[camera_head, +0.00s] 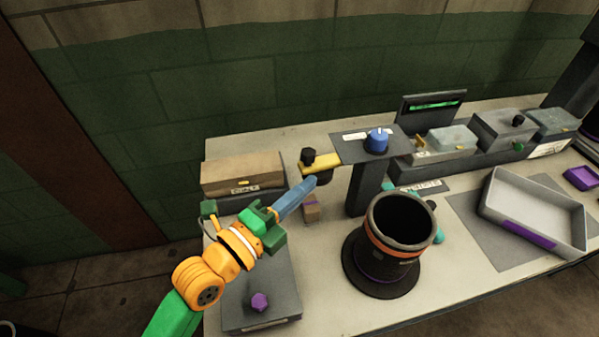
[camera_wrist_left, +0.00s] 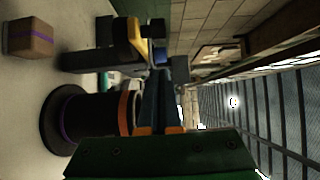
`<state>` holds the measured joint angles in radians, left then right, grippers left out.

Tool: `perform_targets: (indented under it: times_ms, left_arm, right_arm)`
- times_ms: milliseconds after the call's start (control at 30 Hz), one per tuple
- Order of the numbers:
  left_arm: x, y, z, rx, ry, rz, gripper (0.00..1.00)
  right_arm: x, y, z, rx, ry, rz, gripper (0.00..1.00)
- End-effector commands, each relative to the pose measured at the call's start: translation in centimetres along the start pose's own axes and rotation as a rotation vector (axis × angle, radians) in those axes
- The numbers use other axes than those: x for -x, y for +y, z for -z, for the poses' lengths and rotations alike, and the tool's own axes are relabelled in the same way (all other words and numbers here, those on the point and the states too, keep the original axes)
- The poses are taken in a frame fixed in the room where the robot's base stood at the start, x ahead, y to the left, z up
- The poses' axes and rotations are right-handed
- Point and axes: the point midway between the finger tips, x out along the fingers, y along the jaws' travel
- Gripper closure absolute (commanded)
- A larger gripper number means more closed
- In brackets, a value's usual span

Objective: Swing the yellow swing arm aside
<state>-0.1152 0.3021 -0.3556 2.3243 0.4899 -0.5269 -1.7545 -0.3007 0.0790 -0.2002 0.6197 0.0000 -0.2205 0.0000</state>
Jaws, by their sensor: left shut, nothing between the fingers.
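The yellow swing arm (camera_head: 324,162) sticks out to the left from a grey stand (camera_head: 365,185) with a blue knob (camera_head: 377,140) on top. A black knob (camera_head: 308,155) sits at its free end. In the left wrist view the yellow arm (camera_wrist_left: 135,40) shows just beyond the fingers, beside its black knob (camera_wrist_left: 157,28). My left gripper (camera_head: 311,183) is shut and empty, its blue fingers just below and in front of the arm's free end. I cannot tell whether they touch it. The shut fingers (camera_wrist_left: 160,78) also show in the left wrist view. My right gripper is not in view.
A black cylinder with an orange band (camera_head: 396,240) stands on a round base right of my gripper. A small brown box (camera_head: 311,209) lies under the fingers. A cardboard box (camera_head: 242,172) is behind left; a grey tray (camera_head: 537,212) is at the right.

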Motion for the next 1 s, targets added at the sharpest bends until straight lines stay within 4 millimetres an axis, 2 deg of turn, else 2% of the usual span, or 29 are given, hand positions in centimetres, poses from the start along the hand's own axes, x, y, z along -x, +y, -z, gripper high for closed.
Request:
perform_targets:
  times_ms: [100,200,600,667,900,1000]
  left_arm:
    - [-1.3,-0.3,-1.6,-0.004,-0.003,-0.001,1.00]
    - [-2.1,-0.1,-2.3,-0.002,-0.001,-0.002,1.00]
    - [-2.5,0.0,-2.8,-0.002,-0.001,-0.001,1.00]
    - [-2.6,0.1,-3.0,-0.005,-0.001,-0.001,1.00]
    - [-4.2,0.5,-6.4,-0.009,-0.001,0.000,1.00]
    - [-4.5,0.3,-7.2,-0.005,-0.002,-0.001,1.00]
  right_arm:
    - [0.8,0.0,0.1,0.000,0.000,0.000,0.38]
    - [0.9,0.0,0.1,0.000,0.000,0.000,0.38]
    - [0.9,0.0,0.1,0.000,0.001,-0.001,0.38]
    - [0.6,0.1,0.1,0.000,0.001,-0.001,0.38]
    - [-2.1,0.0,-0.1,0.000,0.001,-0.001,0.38]
    - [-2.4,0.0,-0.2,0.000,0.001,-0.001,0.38]
